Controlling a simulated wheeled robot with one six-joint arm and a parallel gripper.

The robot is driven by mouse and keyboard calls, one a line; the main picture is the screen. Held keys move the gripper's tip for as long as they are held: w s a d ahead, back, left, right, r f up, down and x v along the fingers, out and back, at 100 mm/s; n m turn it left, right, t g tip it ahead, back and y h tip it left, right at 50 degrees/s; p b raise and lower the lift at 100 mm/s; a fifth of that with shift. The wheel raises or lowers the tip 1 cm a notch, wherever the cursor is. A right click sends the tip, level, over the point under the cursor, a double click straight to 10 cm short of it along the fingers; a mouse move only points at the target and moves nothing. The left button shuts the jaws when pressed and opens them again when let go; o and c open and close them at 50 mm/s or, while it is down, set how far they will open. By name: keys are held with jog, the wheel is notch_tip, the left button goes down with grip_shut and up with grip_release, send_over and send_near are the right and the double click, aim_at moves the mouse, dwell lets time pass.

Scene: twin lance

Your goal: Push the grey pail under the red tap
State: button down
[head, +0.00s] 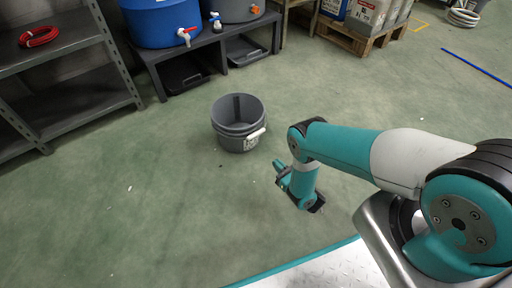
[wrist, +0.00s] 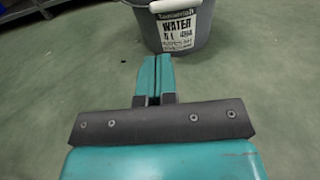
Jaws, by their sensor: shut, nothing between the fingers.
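The grey pail (head: 238,140) stands upright on the green floor, in front of the dark bench, with a white grip on its handle and a label. In the wrist view the pail (wrist: 205,45) is ahead of the fingers, its label reading "WATER", its top cut off. The red tap (head: 186,33) is on the blue barrel on the bench, up and left of the pail. My gripper (head: 278,166) is shut and empty, right of and nearer than the pail. In the wrist view its closed teal fingers (wrist: 153,66) point toward the pail, apparently with a gap.
Black trays (head: 184,76) lie below. A metal shelf (head: 75,100) stands left. Floor between pail and bench is clear.

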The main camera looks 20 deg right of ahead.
jog(key=b, duration=1)
send_near(252, 138)
jog(key=x, duration=0.5)
jog(key=b+x, duration=0.2)
jog(key=b, duration=0.2)
jog(key=shift+w+f, duration=0.1)
jog(key=shift+w, duration=0.2)
